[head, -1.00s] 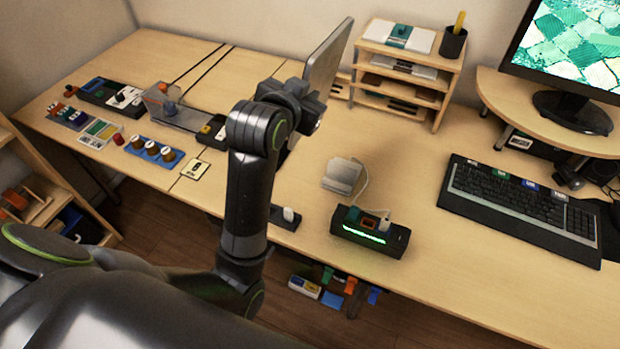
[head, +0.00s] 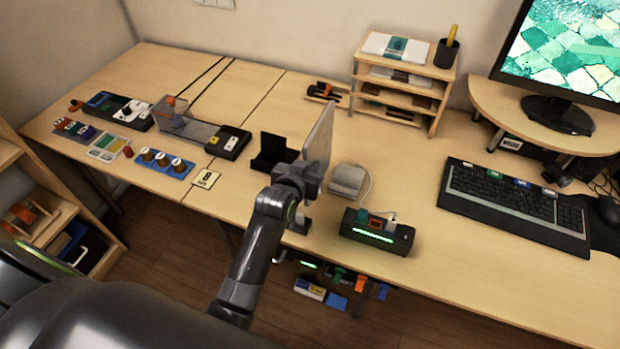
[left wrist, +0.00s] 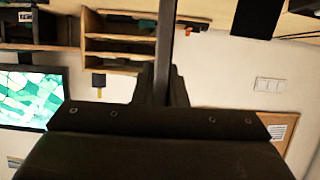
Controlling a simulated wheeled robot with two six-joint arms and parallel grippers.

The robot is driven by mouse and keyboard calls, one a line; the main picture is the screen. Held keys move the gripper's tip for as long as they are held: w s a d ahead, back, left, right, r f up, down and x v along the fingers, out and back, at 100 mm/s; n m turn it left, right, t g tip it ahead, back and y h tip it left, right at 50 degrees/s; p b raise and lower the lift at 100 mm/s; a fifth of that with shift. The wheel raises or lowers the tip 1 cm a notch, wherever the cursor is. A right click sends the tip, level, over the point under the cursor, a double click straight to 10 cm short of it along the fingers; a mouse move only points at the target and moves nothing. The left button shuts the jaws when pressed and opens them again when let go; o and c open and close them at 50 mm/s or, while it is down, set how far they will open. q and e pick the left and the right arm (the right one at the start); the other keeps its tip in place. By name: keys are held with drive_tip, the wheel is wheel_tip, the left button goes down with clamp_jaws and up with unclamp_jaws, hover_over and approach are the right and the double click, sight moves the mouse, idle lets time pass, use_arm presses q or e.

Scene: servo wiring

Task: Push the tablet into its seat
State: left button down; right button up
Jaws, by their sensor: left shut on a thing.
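The thin grey tablet (head: 320,137) stands upright, nearly edge-on, in the head view. My left gripper (head: 304,174) is shut on its lower near part. In the left wrist view the tablet (left wrist: 165,40) is a narrow strip rising from between the fingers of my gripper (left wrist: 163,88). A black stand (head: 270,150), which looks like the seat, is on the desk just left of the tablet. The tablet looks apart from it, though the gripper hides part of the area between. My right gripper is not in view.
A small grey dock (head: 347,179) and a black power strip (head: 377,232) with a green light stand close on the right. A wooden shelf (head: 436,100) is behind, the keyboard (head: 515,205) farther right. A grey bracket and black box (head: 233,142) are on the left.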

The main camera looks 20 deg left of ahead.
use_arm(q)
drive_tip(key=shift+f, duration=2)
drive_tip(key=shift+f, duration=0.15)
drive_tip(key=c, duration=1.5)
unclamp_jaws()
drive_tip(key=shift+o, duration=0.2)
